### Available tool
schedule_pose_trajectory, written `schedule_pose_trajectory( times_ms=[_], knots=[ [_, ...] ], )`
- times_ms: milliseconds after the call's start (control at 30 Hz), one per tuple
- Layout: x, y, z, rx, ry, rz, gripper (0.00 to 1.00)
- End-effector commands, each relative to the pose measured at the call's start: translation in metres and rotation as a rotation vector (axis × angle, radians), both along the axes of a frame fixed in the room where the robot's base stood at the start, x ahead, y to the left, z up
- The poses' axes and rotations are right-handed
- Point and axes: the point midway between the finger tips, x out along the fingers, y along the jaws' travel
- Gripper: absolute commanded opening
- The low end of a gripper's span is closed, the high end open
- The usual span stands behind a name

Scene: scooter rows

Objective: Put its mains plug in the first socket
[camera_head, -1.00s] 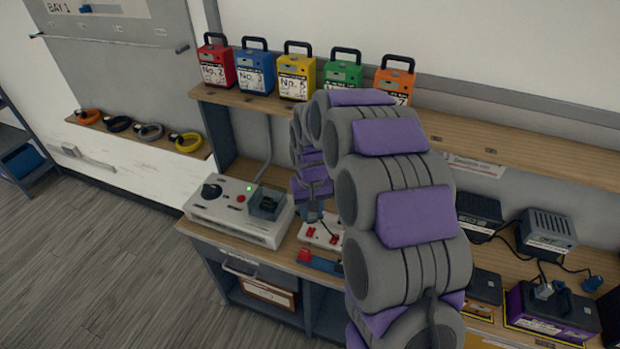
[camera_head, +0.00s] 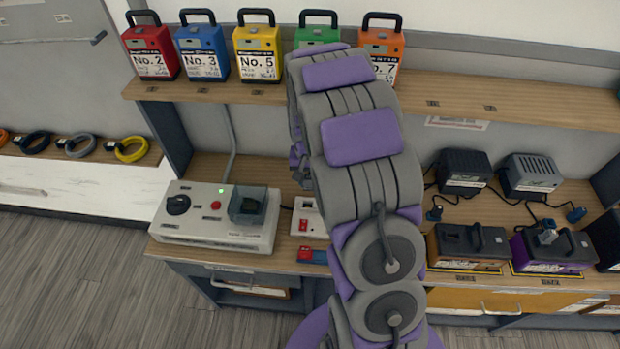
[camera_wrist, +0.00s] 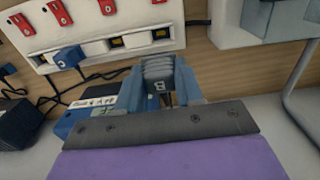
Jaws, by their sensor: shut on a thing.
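My gripper (camera_wrist: 160,88) is shut on a dark grey ribbed mains plug (camera_wrist: 160,72) with a white mark, in the wrist view. A white socket strip (camera_wrist: 112,22) with red switches lies just beyond it. A blue plug (camera_wrist: 67,58) sits in the strip's leftmost visible socket in that view. The sockets at its right, in front of the held plug, look free of plugs. The held plug appears apart from the strip, though its front is hidden. In the head view my arm hides the gripper and most of the strip (camera_head: 308,208).
A white tester (camera_head: 215,222) stands left of the strip in the head view. A blue labelled object (camera_wrist: 92,112) lies beside my left finger. Chargers (camera_head: 465,172) and battery packs (camera_head: 468,248) with cables fill the bench's right. Handled packs (camera_head: 258,52) line the shelf above.

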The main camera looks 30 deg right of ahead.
Motion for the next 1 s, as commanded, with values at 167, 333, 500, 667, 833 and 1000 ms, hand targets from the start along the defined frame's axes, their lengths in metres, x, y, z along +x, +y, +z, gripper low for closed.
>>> schedule_pose_trajectory(
  times_ms=[167, 333, 500, 667, 833, 1000],
  knots=[
    [-0.002, -0.001, -0.005, -0.003, 0.002, -0.013, 0.05],
    [-0.002, -0.005, -0.015, 0.003, 0.003, -0.013, 0.05],
    [-0.003, -0.008, -0.032, 0.008, 0.005, -0.014, 0.05],
    [-0.003, -0.005, -0.05, 0.003, 0.005, -0.012, 0.05],
    [-0.002, -0.001, -0.065, -0.001, 0.003, -0.011, 0.05],
    [-0.002, -0.002, -0.072, -0.001, 0.003, -0.011, 0.05]
  ],
)
